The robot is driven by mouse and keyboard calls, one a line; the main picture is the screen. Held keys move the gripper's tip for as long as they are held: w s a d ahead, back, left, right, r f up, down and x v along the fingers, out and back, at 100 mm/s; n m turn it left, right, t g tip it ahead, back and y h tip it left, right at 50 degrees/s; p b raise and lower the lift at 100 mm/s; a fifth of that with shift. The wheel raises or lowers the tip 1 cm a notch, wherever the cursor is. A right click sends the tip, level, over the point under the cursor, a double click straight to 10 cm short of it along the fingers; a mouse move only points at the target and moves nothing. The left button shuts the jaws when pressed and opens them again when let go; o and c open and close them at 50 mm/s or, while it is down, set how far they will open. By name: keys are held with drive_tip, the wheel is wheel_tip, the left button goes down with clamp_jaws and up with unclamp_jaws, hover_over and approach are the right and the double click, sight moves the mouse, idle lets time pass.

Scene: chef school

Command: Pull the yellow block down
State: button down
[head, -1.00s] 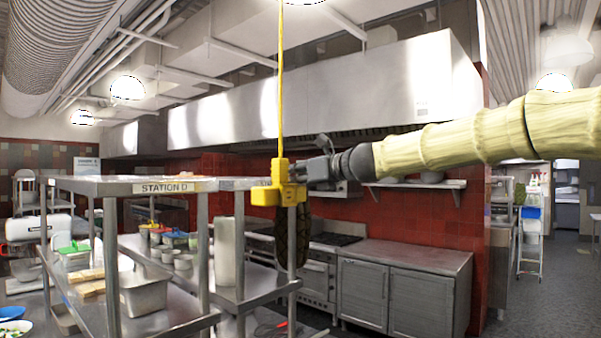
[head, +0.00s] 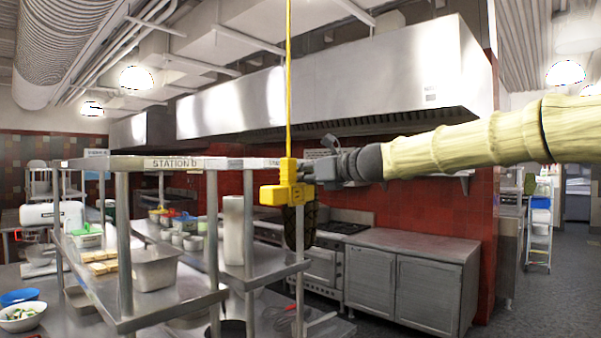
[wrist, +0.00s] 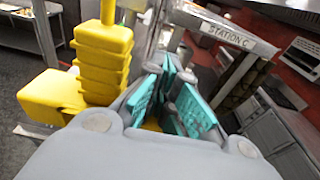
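The yellow block (head: 290,194) hangs at the lower end of a thin yellow cord (head: 288,80). My gripper (head: 314,172) reaches in from the right and meets the block's right side. In the wrist view, the yellow block (wrist: 50,95) and its ribbed upright part (wrist: 104,58) stand left of and partly behind my gripper's teal finger pads (wrist: 172,105). The pads sit close, with a sliver of yellow low between them. My gripper appears shut on part of the block; the exact contact is hidden.
A steel shelf unit (head: 205,162) labelled Station D stands left of the block, holding pans and containers. A steel cabinet (head: 395,285) and a stove (head: 325,262) stand behind. The exhaust hood (head: 330,90) is above. Open floor (head: 530,310) lies to the right.

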sight(309, 192)
drive_tip(key=shift+f+b, duration=2.45)
drive_tip(key=shift+f, duration=1.5)
drive_tip(key=shift+r+p, duration=1.45)
drive_tip(key=shift+p, duration=0.45)
drive_tip(key=shift+r+p+v, duration=0.2)
drive_tip(key=shift+p+v, duration=0.15)
drive_tip(key=shift+v, duration=1.05)
drive_tip(key=shift+r+p+v, duration=0.15)
drive_tip(key=shift+p+v, duration=0.25)
drive_tip(key=shift+v, duration=0.95)
drive_tip(key=shift+r+p+v, duration=0.2)
drive_tip(key=shift+p+v, duration=0.15)
drive_tip(key=shift+v, duration=1.05)
drive_tip(key=shift+f, duration=0.15)
